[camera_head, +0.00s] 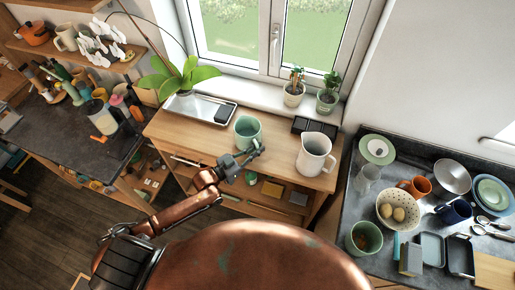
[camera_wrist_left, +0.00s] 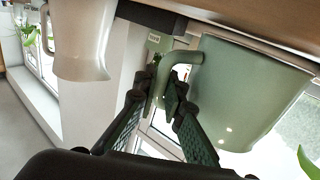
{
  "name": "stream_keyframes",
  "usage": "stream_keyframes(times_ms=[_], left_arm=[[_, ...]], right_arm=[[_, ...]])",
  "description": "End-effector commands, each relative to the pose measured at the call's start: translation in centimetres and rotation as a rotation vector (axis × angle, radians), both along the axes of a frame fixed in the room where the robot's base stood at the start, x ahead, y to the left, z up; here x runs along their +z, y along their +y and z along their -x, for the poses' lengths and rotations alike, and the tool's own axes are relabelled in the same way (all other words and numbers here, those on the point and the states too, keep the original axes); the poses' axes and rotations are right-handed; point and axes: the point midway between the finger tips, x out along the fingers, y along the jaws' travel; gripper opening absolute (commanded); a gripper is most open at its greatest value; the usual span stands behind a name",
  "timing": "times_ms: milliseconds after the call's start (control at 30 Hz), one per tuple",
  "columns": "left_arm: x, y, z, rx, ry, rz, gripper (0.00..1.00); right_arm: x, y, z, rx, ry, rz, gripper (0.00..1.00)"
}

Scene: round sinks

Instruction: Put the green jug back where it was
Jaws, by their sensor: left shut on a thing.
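The pale green jug (camera_head: 247,129) is upright at the wooden table, near the middle of its top. My left gripper (camera_head: 254,152) reaches it from the front and is shut on its handle. In the left wrist view, which is upside down, the jug (camera_wrist_left: 245,90) fills the right side and its handle lies between the fingers of my gripper (camera_wrist_left: 168,88). I cannot tell for sure whether its base touches the tabletop. My right gripper is not in view.
A white jug (camera_head: 314,155) stands to the right on the wooden table (camera_head: 176,131), with a black divided tray (camera_head: 313,127) behind it. A metal tray (camera_head: 203,108) lies behind left. Two potted plants stand on the sill. The right counter is crowded with dishes.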

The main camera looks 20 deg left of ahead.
Motion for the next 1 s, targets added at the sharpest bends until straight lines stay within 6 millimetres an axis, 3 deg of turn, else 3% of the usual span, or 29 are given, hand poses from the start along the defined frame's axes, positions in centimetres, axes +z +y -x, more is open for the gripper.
stream_keyframes(times_ms=[1000], left_arm=[[-1.0,0.0,-0.1,0.0,-0.004,0.001,0.0]], right_arm=[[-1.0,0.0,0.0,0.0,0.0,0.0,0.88]])
